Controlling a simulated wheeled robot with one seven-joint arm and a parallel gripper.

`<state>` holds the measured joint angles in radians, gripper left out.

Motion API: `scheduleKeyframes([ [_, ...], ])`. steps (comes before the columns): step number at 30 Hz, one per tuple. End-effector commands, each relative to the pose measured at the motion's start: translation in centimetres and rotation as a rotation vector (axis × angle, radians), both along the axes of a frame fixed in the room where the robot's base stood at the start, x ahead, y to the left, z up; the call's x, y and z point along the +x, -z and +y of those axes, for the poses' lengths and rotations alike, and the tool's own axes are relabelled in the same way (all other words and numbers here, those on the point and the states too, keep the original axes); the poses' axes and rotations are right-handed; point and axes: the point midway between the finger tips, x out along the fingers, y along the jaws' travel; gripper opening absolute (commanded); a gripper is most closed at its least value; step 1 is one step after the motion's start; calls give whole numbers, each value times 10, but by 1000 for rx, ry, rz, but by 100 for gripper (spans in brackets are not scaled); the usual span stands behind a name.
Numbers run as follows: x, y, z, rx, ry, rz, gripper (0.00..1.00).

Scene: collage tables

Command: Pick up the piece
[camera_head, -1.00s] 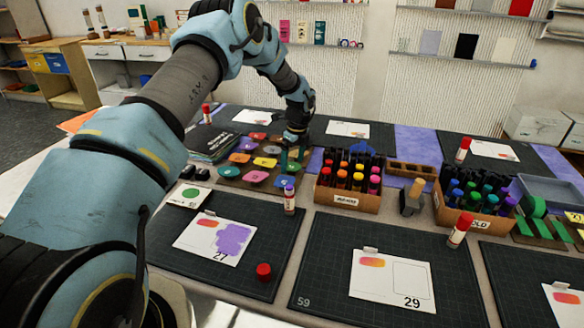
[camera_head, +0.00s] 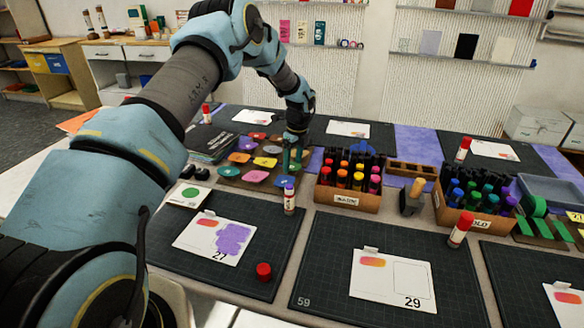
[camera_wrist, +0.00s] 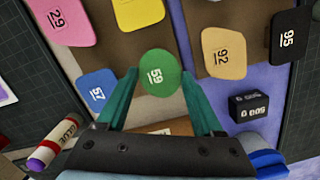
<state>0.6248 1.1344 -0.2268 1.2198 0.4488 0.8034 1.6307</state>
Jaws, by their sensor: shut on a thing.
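The green rounded piece marked 59 (camera_wrist: 159,76) sits between the fingertips of my gripper (camera_wrist: 160,80) in the wrist view. My teal fingers flank it on both sides and are shut on it. In the head view my gripper (camera_head: 295,144) is low over the right side of the colored pieces, and the green piece is largely hidden there. I cannot tell whether the piece is clear of the surface.
A blue piece 57 (camera_wrist: 97,91), a tan piece 92 (camera_wrist: 223,53) and a black piece 95 (camera_wrist: 288,36) lie close by. A glue stick (camera_wrist: 55,143) is at lower left. A box of colored bottles (camera_head: 345,199) stands right of my gripper.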

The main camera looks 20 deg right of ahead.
Motion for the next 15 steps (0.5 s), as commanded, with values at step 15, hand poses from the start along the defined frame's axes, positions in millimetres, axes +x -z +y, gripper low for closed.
scheduleKeyframes([
  [15, 1, -19, -1, -3, -1, -3, 48],
])
